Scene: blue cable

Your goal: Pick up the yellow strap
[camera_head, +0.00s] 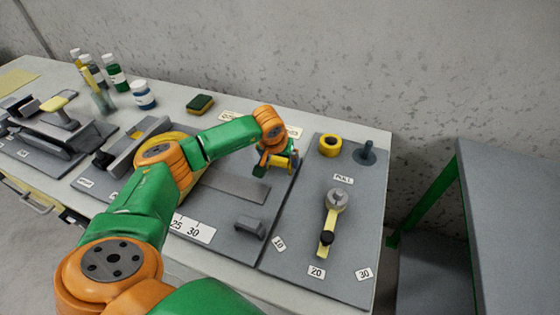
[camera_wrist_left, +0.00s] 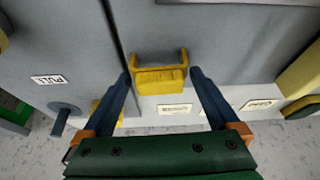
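A small yellow U-shaped piece (camera_wrist_left: 161,77), which I take to be the yellow strap, lies on the grey board in the left wrist view. In the head view, a bit of yellow (camera_head: 289,160) shows beside my left gripper (camera_head: 274,166), mostly hidden by it. My left gripper (camera_wrist_left: 162,88) is open, its two dark fingers on either side of the piece. Gaps show between the fingers and the piece; the height above it is hard to tell. My right gripper is not in view.
A knobbed yellow lever (camera_head: 330,218) is nearer. A sponge (camera_head: 200,104) and several bottles stand behind.

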